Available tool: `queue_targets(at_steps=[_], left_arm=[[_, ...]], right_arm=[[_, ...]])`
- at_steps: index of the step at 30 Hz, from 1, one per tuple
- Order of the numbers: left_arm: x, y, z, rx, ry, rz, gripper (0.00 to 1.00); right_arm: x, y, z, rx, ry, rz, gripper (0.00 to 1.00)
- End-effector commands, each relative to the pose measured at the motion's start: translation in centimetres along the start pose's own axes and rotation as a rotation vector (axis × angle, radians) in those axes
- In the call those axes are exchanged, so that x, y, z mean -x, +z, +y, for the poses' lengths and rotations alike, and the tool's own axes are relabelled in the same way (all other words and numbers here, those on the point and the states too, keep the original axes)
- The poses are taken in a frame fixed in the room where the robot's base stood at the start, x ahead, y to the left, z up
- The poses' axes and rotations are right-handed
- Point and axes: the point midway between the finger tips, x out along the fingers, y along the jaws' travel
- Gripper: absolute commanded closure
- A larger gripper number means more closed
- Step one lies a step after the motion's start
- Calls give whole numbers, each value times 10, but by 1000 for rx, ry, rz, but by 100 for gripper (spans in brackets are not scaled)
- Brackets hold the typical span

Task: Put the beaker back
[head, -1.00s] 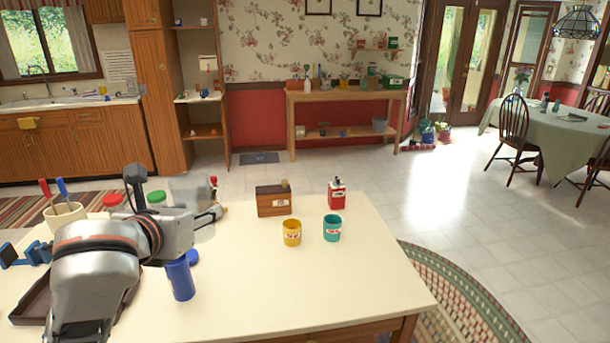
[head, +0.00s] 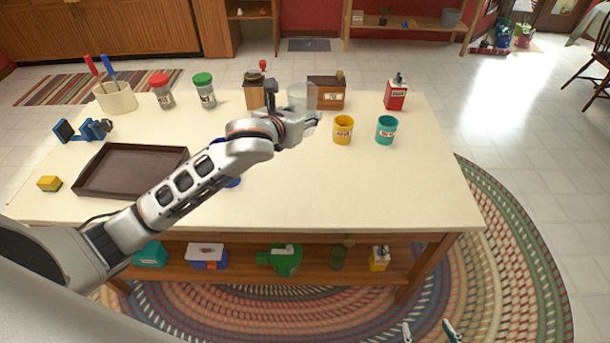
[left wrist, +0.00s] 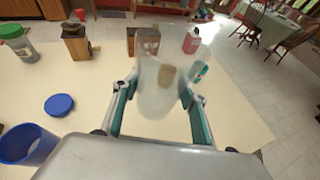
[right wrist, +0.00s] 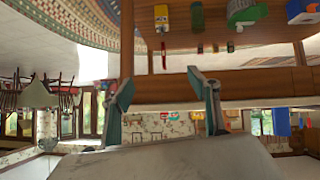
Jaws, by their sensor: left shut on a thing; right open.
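The beaker (head: 302,96) is a clear, frosted-looking cup near the back middle of the table (head: 300,190). My left gripper (head: 300,118) is shut on it; in the left wrist view the beaker (left wrist: 158,85) sits between both fingers, its open rim toward the camera. I cannot tell whether its base touches the table. A wooden box with a label (head: 328,93) stands just behind and right of it, partly covered by it. My right gripper (head: 430,332) is open and empty, low in front of the table; its fingers (right wrist: 160,95) also show in the right wrist view.
A yellow cup (head: 343,130), a teal cup (head: 386,130) and a red canister (head: 396,95) stand right of the beaker. A wooden grinder (head: 255,91) is left. The table's front right is clear.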

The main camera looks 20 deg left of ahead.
Motion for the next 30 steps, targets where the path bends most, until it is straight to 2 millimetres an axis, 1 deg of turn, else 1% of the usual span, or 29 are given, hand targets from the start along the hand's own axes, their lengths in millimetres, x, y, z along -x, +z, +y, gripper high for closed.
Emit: queue_targets(at_steps=[4, 6, 15, 18, 21, 26, 30], left_arm=[[-11, -26, -1, -1, -3, 5, 87], [-17, -42, -1, -1, -2, 6, 87], [-45, -109, -1, 1, -2, 6, 87], [-53, -128, -1, 0, -2, 4, 87], [-58, -140, -1, -1, -2, 3, 87], [-62, -148, -1, 0, -3, 2, 87], [-69, -167, -1, -1, -2, 4, 87]], right_arm=[[-1, 2, -2, -1, -2, 2, 40], [-2, 2, -3, -3, -4, 6, 40], [-6, -4, -16, -3, -25, 34, 40], [-8, -7, -19, -2, -29, 45, 40], [-10, -7, -18, -1, -27, 49, 40], [-11, -4, -16, 1, -24, 47, 40], [-14, 2, -16, 2, -23, 43, 40]])
